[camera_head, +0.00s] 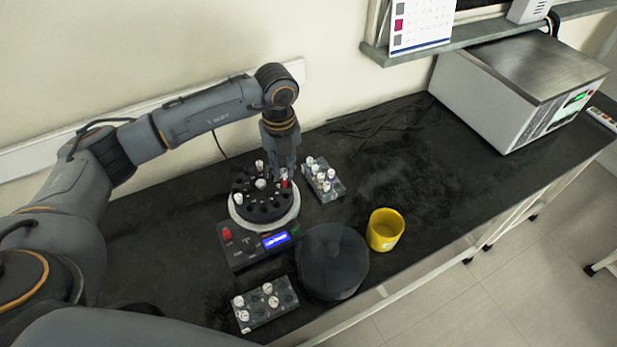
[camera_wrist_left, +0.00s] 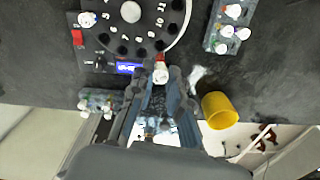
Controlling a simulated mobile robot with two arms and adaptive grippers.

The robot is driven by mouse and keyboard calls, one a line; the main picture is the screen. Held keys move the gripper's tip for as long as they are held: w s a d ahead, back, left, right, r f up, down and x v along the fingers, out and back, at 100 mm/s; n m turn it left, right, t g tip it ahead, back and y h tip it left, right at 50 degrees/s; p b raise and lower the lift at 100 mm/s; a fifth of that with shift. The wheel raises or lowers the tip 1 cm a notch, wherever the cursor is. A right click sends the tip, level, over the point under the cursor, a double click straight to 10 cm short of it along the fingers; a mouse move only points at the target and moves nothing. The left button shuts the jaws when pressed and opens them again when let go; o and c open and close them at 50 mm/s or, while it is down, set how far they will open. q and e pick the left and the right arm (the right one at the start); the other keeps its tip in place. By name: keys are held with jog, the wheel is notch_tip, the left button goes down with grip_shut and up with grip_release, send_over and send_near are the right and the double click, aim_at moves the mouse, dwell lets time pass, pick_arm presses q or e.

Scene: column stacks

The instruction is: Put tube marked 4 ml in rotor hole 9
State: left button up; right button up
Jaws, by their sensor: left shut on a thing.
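My left gripper (camera_head: 283,172) is at the right rear side of the dark centrifuge rotor (camera_head: 268,207). It is shut on a white-capped tube (camera_head: 284,183) with a red patch; the cap also shows between the fingers in the left wrist view (camera_wrist_left: 160,74). The held tube is over or at the rotor's rim; I cannot tell whether its lower end is in a hole. Its volume mark is not readable. The rotor has numbered holes around a pale hub, and other white-capped tubes stand in it. My right gripper is not in view.
A tube rack (camera_head: 334,192) stands right of the rotor, another (camera_head: 262,318) at the front. A black round lid (camera_head: 332,262) and a yellow cup (camera_head: 385,230) are at the front right. A large metal-topped device (camera_head: 510,80) stands at the back right.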

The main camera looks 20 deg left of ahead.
aim_at(285, 186)
pick_arm(q)
jog(key=shift+w+a, duration=0.15)
jog(key=shift+s+f+b, duration=0.2)
jog(key=shift+f+b, duration=0.25)
jog(key=shift+f, duration=0.1)
jog(key=shift+f+b, duration=0.75)
jog(key=shift+f, duration=0.55)
jog(key=shift+w, duration=0.1)
jog(key=shift+f+b, duration=0.5)
jog(key=shift+b, duration=0.05)
dwell(0.4)
dwell(0.4)
jog(key=shift+f+b, duration=1.1)
jog(key=shift+f, duration=0.3)
